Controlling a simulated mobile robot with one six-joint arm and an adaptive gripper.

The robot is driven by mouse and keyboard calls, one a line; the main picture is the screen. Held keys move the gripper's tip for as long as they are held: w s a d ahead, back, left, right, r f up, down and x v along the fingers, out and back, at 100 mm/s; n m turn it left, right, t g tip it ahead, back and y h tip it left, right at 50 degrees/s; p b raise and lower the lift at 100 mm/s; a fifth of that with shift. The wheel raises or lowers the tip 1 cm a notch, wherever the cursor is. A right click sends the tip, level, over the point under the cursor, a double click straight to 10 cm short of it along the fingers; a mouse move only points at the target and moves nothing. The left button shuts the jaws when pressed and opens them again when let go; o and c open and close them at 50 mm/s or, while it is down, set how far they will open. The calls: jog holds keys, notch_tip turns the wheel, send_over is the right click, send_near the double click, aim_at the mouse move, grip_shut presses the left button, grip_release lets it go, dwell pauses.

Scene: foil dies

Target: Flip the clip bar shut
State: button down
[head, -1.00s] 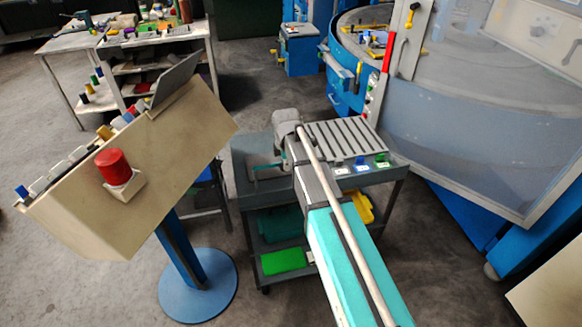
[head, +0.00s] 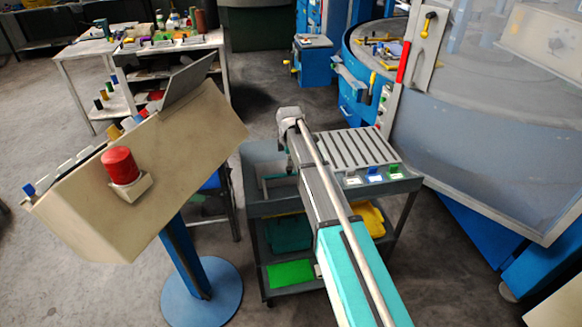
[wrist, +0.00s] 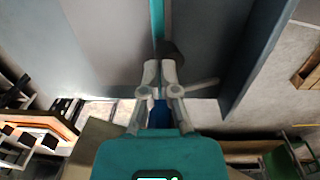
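My gripper (wrist: 161,72) shows in the wrist view with its two grey fingertips close together and seemingly meeting. A small dark block (wrist: 173,50) lies just at or beyond the tips; I cannot tell whether they touch it. A thin teal strip (wrist: 157,18) runs up from there along a grey surface, and I cannot tell whether it is the clip bar. In the head view a teal bar (head: 279,177) lies in the left part of the grey cart (head: 266,208), partly behind my arm. My gripper is hidden there by my arm.
The beige console (head: 190,150) with a red button (head: 120,166) stands left of the cart. A slatted panel (head: 355,148) and small coloured clips (head: 374,175) are on the cart's right. The machine with a clear guard (head: 480,140) stands further right.

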jog(key=shift+w+a+f+b, duration=0.1)
jog(key=shift+w+f+b, duration=0.6)
jog(key=shift+f, duration=0.2)
jog(key=shift+w+a+f+b, duration=0.1)
jog(key=shift+w+f+b, duration=0.5)
jog(key=shift+f+b, duration=0.25)
jog(key=shift+r, duration=0.15)
jog(key=shift+w+r+p, duration=0.15)
jog(key=shift+r+p, duration=0.2)
jog(key=shift+p, duration=0.35)
jog(key=w+a+r+p, duration=0.1)
jog(key=w+r+p, duration=0.6)
jog(key=w, duration=0.1)
jog(key=shift+w+a+r+p, duration=0.15)
jog(key=shift+r+p, duration=0.2)
jog(key=shift+r, duration=0.05)
jog(key=s+d+m, duration=0.5)
jog(key=s+m, duration=0.1)
jog(key=s, duration=0.8)
jog(key=s+d+m, duration=0.5)
jog(key=s+m, duration=0.2)
jog(key=s, duration=0.6)
jog(key=s+d+m, duration=0.5)
jog(key=s+m, duration=0.1)
jog(key=s, duration=0.8)
jog(key=shift+s+m+g, duration=0.3)
jog(key=shift+s+m, duration=0.05)
jog(key=shift+m, duration=0.05)
